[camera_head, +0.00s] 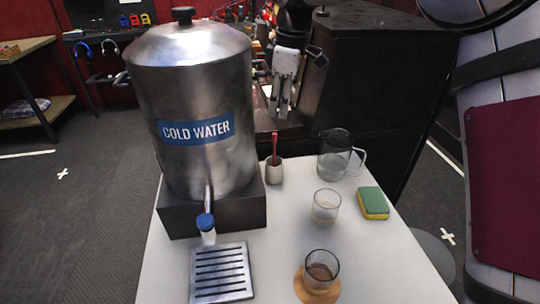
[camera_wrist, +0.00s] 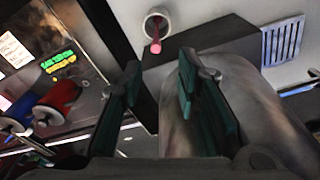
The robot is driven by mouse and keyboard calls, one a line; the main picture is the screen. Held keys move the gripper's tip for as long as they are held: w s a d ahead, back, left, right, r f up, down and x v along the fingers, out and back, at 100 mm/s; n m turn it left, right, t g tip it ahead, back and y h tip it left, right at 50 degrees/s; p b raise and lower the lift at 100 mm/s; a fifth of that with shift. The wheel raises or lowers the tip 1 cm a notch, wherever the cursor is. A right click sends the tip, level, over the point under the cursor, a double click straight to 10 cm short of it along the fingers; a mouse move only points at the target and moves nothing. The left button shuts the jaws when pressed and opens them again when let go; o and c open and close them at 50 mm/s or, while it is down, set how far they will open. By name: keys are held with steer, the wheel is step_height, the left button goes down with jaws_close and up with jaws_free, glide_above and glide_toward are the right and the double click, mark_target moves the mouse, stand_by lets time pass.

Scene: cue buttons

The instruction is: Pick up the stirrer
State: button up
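The stirrer (camera_head: 274,147) is a thin dark-red stick standing upright in a small pale cup (camera_head: 274,172) on the white table, right of the steel urn. In the wrist view the stirrer's pinkish-red end (camera_wrist: 156,47) points toward the camera, and the cup's round rim (camera_wrist: 160,20) shows around its base. My gripper (camera_head: 279,108) hangs above and behind the cup, its fingers pointing down. In the wrist view its two fingers (camera_wrist: 158,80) are apart with nothing between them. The stirrer lies beyond the fingertips, not touched.
A large steel cold-water urn (camera_head: 190,110) with a blue-topped tap stands close left. A glass pitcher (camera_head: 334,155), two glasses (camera_head: 326,206) (camera_head: 321,272), a sponge (camera_head: 373,203) and a drip tray (camera_head: 221,273) share the white table (camera_head: 385,262). A dark cabinet (camera_head: 375,80) stands behind.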

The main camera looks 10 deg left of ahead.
mark_target(275, 142)
steer(key=f, duration=0.5)
steer(key=a+f, duration=0.1)
steer(key=f, duration=0.2)
steer(key=shift+w+a+f+p, duration=0.1)
steer(key=shift+w+f+p, duration=0.05)
steer(key=shift+f, duration=0.8)
steer(key=shift+w+a+f+p, duration=0.1)
steer(key=shift+f+p, duration=0.1)
steer(key=shift+f, duration=0.7)
steer(key=shift+w+a+f+p, duration=0.1)
steer(key=shift+w+f+p, duration=0.05)
steer(key=shift+f, duration=0.8)
steer(key=shift+c, duration=0.4)
jaws_close()
